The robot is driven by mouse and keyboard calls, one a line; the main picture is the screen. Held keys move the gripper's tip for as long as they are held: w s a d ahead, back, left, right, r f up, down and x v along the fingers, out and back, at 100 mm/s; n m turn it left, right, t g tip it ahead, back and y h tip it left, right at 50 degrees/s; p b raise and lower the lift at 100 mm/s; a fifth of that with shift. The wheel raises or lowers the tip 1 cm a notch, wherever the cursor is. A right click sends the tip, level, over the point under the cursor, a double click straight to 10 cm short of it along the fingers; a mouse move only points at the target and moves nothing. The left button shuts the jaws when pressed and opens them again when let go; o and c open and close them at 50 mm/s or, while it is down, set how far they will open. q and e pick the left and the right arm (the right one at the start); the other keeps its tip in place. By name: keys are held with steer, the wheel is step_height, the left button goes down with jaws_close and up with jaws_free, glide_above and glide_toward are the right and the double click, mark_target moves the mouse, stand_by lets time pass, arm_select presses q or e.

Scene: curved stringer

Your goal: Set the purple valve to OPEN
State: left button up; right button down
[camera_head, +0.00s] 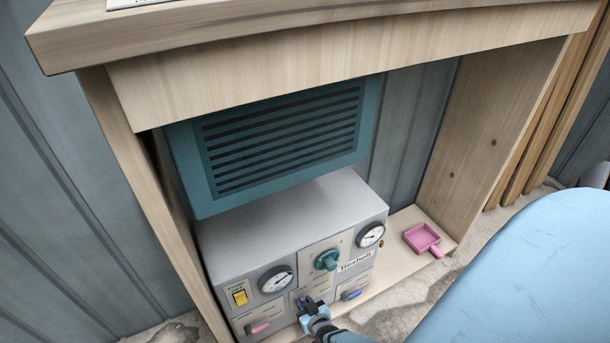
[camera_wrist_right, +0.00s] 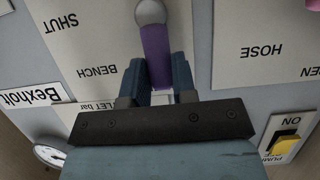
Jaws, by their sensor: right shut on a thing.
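The purple valve is a lever (camera_wrist_right: 157,55) on a round grey pivot (camera_wrist_right: 150,11), on the front of the grey panel box (camera_head: 290,235). In the right wrist view its lever runs down from the pivot between the two fingers of my right gripper (camera_wrist_right: 160,85). That gripper is shut on the lever. In the head view my right gripper (camera_head: 311,309) is at the lower middle of the panel front and covers most of the lever. SHUT shows at the left in the wrist view; a cut-off label ending in EN shows at the right. My left gripper is not in view.
A pink lever (camera_head: 258,327) and a blue-violet lever (camera_head: 352,294) flank my right gripper. Above are two gauges, a teal knob (camera_head: 326,260) and a yellow switch (camera_head: 240,296). A pink tray (camera_head: 422,238) lies right of the box. A wooden bench (camera_head: 330,50) overhangs it.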

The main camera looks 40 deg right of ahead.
steer(key=c, duration=0.9)
jaws_free()
steer(key=shift+s+r, duration=0.1)
